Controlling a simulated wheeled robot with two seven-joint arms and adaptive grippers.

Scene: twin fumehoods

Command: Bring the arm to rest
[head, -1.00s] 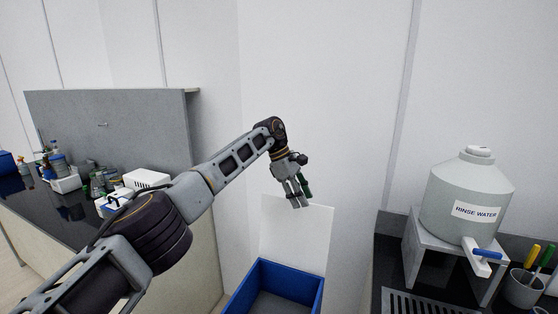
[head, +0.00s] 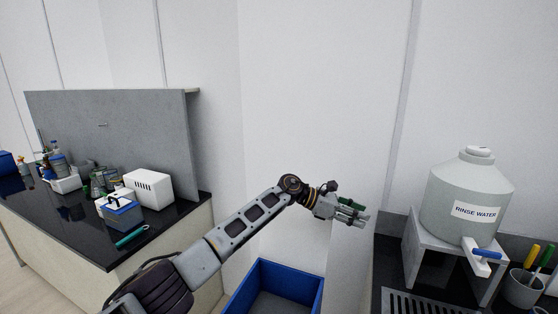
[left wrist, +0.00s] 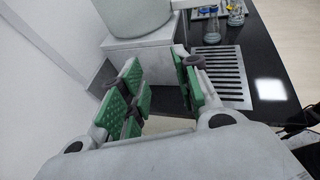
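My left arm comes in from the lower left in the head view. Its left gripper (head: 354,212) points to the right, in the air in front of the white wall and above and to the right of the blue bin. In the left wrist view the left gripper (left wrist: 158,95) has its green-padded fingers apart, with nothing between them. My right gripper is in neither view.
A blue open bin (head: 312,292) is below my left arm. A black bench (head: 95,238) with a white box (head: 149,188) is at left.

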